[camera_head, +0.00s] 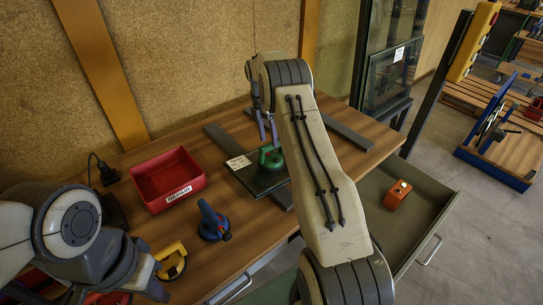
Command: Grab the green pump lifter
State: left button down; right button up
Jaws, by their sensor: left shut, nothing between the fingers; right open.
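The green pump lifter (271,158) stands on a dark glass pane (255,178) on the wooden table. My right gripper (267,140) is open, with its two purple-grey fingers pointing down just above and behind the lifter. Whether the fingers touch it is hard to tell. My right arm passes close by the lifter's right side and hides part of the pane. My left gripper (150,286) is shut and empty at the lower left, low over the table's front edge and partly hidden by its own arm.
A blue pump lifter (212,222) and a yellow one (171,261) stand at the table's front. A red bin (168,180) is at the left. Grey bars lie under and beside the pane. An open drawer (441,203) holding an orange object (397,195) juts out at the right.

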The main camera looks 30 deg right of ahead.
aim_at(271, 146)
jog(key=f, duration=0.2)
jog(key=s+f+p, duration=0.1)
jog(key=f, duration=0.1)
jog(key=shift+d, duration=0.25)
grip_shut()
dwell(1.1)
